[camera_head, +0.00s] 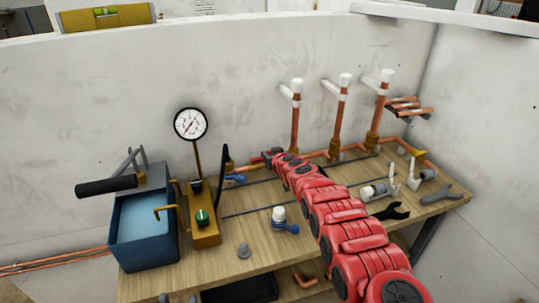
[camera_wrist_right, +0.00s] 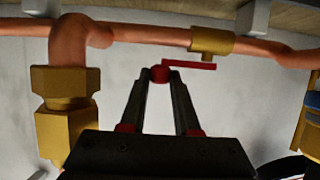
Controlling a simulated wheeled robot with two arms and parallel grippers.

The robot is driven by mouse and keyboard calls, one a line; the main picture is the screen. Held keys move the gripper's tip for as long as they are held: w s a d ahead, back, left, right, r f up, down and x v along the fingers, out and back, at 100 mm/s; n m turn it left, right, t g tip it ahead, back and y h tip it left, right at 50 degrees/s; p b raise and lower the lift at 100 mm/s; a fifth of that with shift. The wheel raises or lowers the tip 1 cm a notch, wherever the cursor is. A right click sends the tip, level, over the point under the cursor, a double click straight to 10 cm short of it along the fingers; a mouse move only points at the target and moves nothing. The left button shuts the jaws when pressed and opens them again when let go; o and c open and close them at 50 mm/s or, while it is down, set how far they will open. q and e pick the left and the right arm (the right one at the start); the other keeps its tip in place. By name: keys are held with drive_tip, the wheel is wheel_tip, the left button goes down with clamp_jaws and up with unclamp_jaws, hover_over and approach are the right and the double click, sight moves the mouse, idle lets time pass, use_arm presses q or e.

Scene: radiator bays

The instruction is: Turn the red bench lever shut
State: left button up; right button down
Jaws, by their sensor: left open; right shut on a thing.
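The red bench lever (camera_wrist_right: 192,65) shows in the right wrist view, lying nearly along the copper pipe, with a round red knob at its left end. It joins a brass valve body (camera_wrist_right: 212,40) on that pipe. My right gripper (camera_wrist_right: 160,80) has its two dark fingers closed together on the knob end. In the head view my red right arm reaches across the bench from the lower right. Its tip hides most of the lever and valve near the pipe at the back of the bench. My left gripper is not in view.
A blue tank (camera_head: 145,235) with a black-handled pump and a pressure gauge (camera_head: 190,124) stand at the left. Copper risers with white caps (camera_head: 340,115) stand at the back. Blue-handled valves (camera_head: 285,222) and wrenches (camera_head: 440,193) lie around.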

drive_tip(key=m+h+b, duration=0.1)
drive_tip(key=h, duration=0.1)
drive_tip(key=s+m+h+b, duration=0.1)
drive_tip(key=m, duration=0.1)
drive_tip(key=s+m+h+b, duration=0.1)
drive_tip(key=h, duration=0.1)
drive_tip(key=shift+s+a+f+m+t+h, duration=0.25)
drive_tip(key=shift+a+f+m+t+h, duration=0.05)
drive_tip(key=shift+a+m+t, duration=0.1)
drive_tip(key=shift+s+a+r+m+g+h+b, duration=0.1)
drive_tip(key=shift+s+m+g+h+b, duration=0.2)
drive_tip(key=shift+m+h+b, duration=0.65)
drive_tip(key=shift+s+a+r+m+g+h+b, duration=0.1)
drive_tip(key=shift+s+m+g+h+b, duration=0.3)
drive_tip(key=shift+b, duration=0.9)
drive_tip(key=shift+w+h, duration=0.15)
drive_tip(key=shift+h, duration=0.1)
